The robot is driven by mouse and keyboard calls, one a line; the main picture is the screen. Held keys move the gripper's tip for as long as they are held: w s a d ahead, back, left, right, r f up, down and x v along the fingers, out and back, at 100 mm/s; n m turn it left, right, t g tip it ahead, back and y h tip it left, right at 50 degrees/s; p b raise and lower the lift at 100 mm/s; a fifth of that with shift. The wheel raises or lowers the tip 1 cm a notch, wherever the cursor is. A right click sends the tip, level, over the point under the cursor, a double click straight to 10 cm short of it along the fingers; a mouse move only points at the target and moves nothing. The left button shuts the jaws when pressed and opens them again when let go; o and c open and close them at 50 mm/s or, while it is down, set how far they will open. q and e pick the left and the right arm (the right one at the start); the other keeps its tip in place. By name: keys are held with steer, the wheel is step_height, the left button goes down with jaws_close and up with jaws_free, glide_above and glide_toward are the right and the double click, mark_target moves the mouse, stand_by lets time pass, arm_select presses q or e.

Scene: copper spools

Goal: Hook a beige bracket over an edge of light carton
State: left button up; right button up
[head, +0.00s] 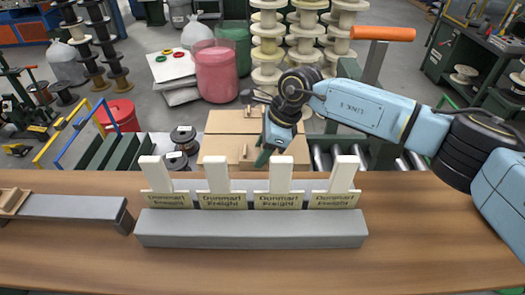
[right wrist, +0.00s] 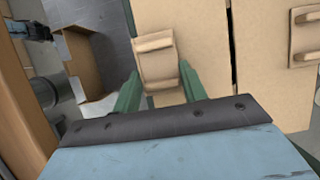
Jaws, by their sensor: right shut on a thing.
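My right gripper (head: 265,157) is at the near right side of the light cartons (head: 226,148), behind the bench. In the right wrist view its two green fingers (right wrist: 159,88) are on either side of a tan-beige bracket (right wrist: 156,64) and shut on it. The bracket overlaps the face of a light carton (right wrist: 198,35) there. I cannot tell whether it touches or hooks over the carton's edge. Another beige bracket (right wrist: 304,36) shows on the carton at the right. My left gripper is not clearly visible.
On the bench (head: 400,240), a grey bar (head: 250,229) stands before several pale uprights labelled Dunmarl Freight (head: 223,200). A second grey bar (head: 70,208) lies left, with a wooden piece (head: 13,201). Rollers (head: 345,157) lie right of the cartons. The bench's right part is clear.

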steer(key=shift+s+d+f, duration=0.15)
steer(key=shift+s+f, duration=0.15)
steer(key=shift+f, duration=0.4)
steer(key=o, duration=1.2)
steer(key=shift+s+d, duration=0.1)
steer(key=shift+r, duration=0.1)
steer(key=shift+w+d+r, duration=0.15)
steer(key=shift+w+r, duration=0.05)
steer(key=shift+r, duration=0.05)
steer(key=a+b+v, duration=0.1)
steer(key=v, duration=1.2)
steer(key=shift+d+r, duration=0.15)
steer(key=shift+r, duration=0.3)
